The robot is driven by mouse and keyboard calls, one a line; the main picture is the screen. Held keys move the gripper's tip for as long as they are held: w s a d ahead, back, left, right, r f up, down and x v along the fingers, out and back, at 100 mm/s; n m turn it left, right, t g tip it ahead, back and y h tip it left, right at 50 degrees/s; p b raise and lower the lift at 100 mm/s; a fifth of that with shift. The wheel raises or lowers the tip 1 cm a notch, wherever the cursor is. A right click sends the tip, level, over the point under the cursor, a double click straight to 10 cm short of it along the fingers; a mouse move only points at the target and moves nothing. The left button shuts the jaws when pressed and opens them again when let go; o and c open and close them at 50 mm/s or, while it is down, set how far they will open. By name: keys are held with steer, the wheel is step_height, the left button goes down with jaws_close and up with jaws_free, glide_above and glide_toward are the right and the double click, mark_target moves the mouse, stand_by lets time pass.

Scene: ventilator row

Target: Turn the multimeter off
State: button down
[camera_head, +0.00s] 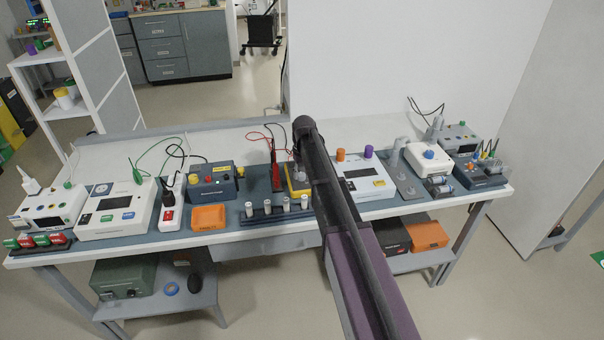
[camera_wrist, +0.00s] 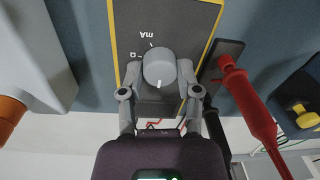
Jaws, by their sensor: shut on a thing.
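The multimeter (camera_wrist: 185,22) has a dark face with a yellow edge, and its round grey dial (camera_wrist: 160,65) fills the middle of the wrist view. A white mark on the dial points toward the bottom of the picture. In the head view the yellow multimeter (camera_head: 291,185) is partly hidden by my arm.
Red and black probes (camera_wrist: 255,108) stand close beside the multimeter. A rack of small vials (camera_head: 277,214) lies in front of it. A white device (camera_head: 362,184) with orange and purple knobs stands to the right, a blue-grey box (camera_head: 212,181) to the left.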

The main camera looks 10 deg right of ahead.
mark_target(303, 175)
steer(key=shift+s, duration=0.1)
stand_by(0.3)
steer(key=shift+c, duration=1.5)
jaws_free()
steer(key=shift+m, duration=0.3)
steer(key=m, duration=0.4)
steer(key=shift+m, duration=0.3)
steer(key=m, duration=0.4)
steer(key=shift+m, duration=0.4)
step_height(303, 175, up, 14)
steer(key=p, duration=1.4)
steer(key=s+f+n+b, duration=0.2)
steer(key=s+n, duration=0.2)
steer(key=s, duration=1)
steer(key=s+f+n+b, duration=0.3)
steer(key=s, duration=1.1)
steer(key=shift+s+f+n+h+b, duration=0.3)
steer(key=shift+s+f+n, duration=0.05)
steer(key=shift+s+n, duration=0.05)
